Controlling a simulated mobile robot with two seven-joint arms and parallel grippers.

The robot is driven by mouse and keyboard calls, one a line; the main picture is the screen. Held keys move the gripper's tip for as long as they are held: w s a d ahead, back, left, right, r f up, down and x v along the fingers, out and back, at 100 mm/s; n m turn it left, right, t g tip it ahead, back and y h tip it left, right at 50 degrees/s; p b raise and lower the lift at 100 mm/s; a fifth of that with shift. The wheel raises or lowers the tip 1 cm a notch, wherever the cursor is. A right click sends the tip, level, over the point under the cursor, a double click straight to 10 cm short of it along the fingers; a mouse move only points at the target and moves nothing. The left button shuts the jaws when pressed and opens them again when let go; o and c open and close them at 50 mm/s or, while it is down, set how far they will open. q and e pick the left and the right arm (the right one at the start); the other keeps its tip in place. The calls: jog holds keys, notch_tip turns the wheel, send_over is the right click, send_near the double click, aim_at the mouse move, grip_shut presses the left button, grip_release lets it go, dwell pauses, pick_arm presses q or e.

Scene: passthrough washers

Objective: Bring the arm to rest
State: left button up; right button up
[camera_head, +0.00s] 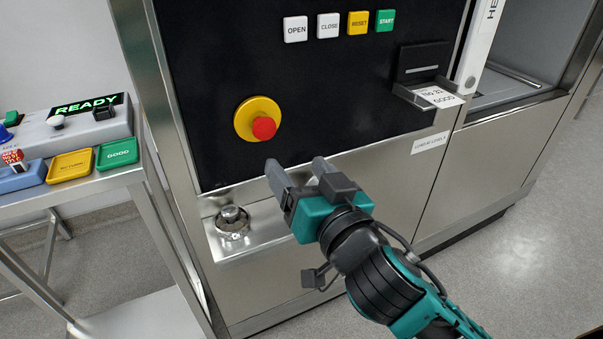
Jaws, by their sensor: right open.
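My right gripper (297,170) comes in from the lower right on its black and teal arm. Its two grey fingers are apart with nothing between them. It is in front of the washer's steel front, just below the black control panel (330,90). The fingertips point up toward the panel, below and right of the red emergency stop button (264,128) on its yellow base. Whether the fingertips touch the machine I cannot tell. My left gripper is not in view.
A small steel ledge with a round knob (232,215) is left of the gripper. OPEN (295,29), CLOSE, RESET and START buttons line the panel top. A printed slip (438,96) sits in a slot at right. A steel side table (90,187) at left holds several devices.

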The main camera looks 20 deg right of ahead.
jog(key=shift+f, duration=0.1)
dwell(0.4)
jog(key=s+f+n+g+p, duration=0.1)
jog(key=s+f, duration=0.4)
jog(key=f, duration=0.8)
jog(key=s+d+f+n+g+y+p, duration=0.1)
jog(key=s+f+n+g, duration=0.3)
jog(key=f, duration=1)
jog(key=shift+s+g+p, duration=0.55)
jog(key=shift+g+p, duration=0.25)
jog(key=shift+g, duration=0.3)
jog(key=shift+d, duration=0.1)
